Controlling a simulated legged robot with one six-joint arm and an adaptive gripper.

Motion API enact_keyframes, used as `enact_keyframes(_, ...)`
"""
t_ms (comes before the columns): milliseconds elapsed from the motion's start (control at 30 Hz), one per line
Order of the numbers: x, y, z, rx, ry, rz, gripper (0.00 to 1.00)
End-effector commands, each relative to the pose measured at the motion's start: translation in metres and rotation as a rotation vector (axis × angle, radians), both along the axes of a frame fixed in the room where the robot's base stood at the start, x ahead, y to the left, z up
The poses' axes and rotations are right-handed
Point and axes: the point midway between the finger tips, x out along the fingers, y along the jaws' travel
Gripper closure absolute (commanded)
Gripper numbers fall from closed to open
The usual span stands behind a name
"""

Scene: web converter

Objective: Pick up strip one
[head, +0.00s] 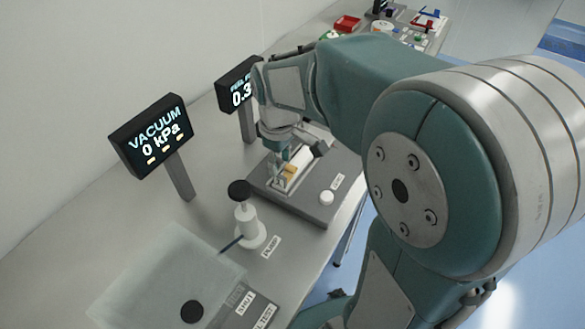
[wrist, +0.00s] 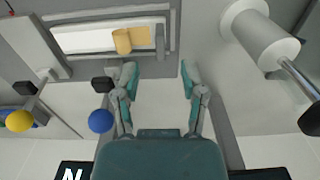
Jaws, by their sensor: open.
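A tan piece (wrist: 131,40) with a curled edge lies across a long white band (wrist: 85,39) inside a grey frame in the wrist view. It shows as a small tan patch (head: 290,171) under my arm in the head view. Which part is strip one is not labelled, and I cannot tell whether tan and white are one piece. My gripper (wrist: 158,76) is open in the wrist view, its teal fingers apart with nothing between them. The tan piece lies beyond the fingertips, near the left one. In the head view the arm partly hides the gripper (head: 279,165) above the fixture.
The grey fixture plate (head: 305,203) carries a white knob (head: 327,197). A white pump (head: 246,225) with a black top stands nearby. The vacuum display (head: 155,137) reads 0 kPa; another display (head: 237,92) stands behind.

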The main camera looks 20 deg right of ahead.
Motion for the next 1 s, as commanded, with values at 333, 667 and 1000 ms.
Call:
enact_keyframes(333, 0.000, 0.003, -0.047, 0.000, 0.002, -0.001, 0.46)
enact_keyframes(667, 0.001, 0.003, -0.052, -0.001, -0.001, -0.001, 0.59)
enact_keyframes(1000, 0.001, 0.003, -0.051, -0.001, -0.001, -0.001, 1.00)
